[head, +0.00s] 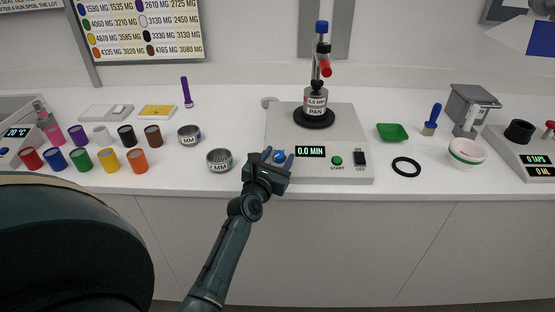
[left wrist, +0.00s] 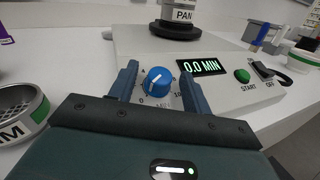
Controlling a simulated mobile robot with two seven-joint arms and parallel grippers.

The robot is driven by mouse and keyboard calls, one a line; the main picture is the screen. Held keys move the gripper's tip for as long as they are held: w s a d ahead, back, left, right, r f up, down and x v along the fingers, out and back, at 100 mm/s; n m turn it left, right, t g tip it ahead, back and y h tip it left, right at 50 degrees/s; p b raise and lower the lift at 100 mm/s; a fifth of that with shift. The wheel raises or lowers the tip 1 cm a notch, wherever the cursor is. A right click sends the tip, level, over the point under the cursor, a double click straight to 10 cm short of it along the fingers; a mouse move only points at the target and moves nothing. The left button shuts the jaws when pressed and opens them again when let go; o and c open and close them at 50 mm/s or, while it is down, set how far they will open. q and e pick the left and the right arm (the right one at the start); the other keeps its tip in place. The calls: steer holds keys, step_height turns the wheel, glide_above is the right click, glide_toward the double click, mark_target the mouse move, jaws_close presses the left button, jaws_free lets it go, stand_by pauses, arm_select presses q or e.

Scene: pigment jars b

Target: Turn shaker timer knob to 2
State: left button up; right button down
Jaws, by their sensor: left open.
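The shaker (head: 330,128) is a pale box on the white bench, with a display (head: 310,151) reading 0.0 MIN. Its blue timer knob (left wrist: 157,81) sits on the front face left of the display; it also shows in the head view (head: 280,156). A white pointer line on the knob points toward the lower left, near the 0 mark; a 10 shows at the right of the dial. My left gripper (head: 270,157) is open, with one finger on each side of the knob. I cannot tell whether the fingers touch it. My right gripper is not in view.
A green START button (left wrist: 242,75) and an OFF switch (head: 359,158) are right of the display. A PAN container (head: 316,104) stands on the shaker. A 1 MM sieve (head: 219,160) stands close left of my gripper. A black ring (head: 406,160) lies to the right.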

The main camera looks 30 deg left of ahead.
arm_select(q)
steer(key=c, duration=1)
